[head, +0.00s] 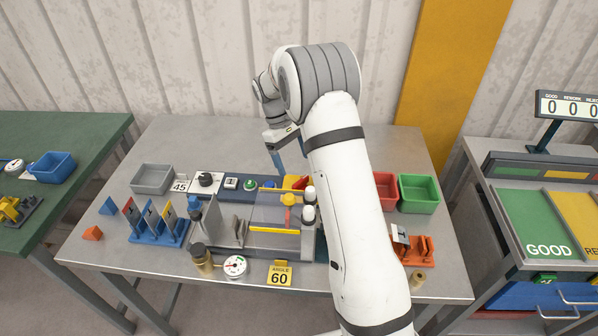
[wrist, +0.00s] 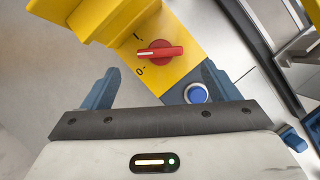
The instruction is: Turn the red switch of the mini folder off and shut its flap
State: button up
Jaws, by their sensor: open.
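The red switch (wrist: 160,52) is a rotary knob on a yellow panel (wrist: 190,38) in the wrist view. In the head view, my gripper (head: 277,160) is above the back of the mini folder (head: 272,232), and my arm hides part of the switch area.
A blue button (wrist: 196,93) sits close to the right finger. The folder has a clear yellow-edged guard (head: 270,210). A grey bin (head: 152,178), a blue rack (head: 158,232), red (head: 386,190) and green (head: 419,193) bins stand around.

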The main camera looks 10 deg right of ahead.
aim_at(301, 180)
jog(key=shift+p+x, duration=0.45)
jog(key=shift+x, duration=2.7)
jog(key=c, duration=1)
jog(key=n+t+h+b, duration=0.1)
jog(key=n, duration=0.2)
jog(key=shift+n, duration=0.3)
jog(key=shift+s+n+t+h+b, duration=0.1)
jog(key=shift+n+t+h+b, duration=0.5)
jog(key=shift+n, duration=1.2)
jog(key=shift+y, duration=0.3)
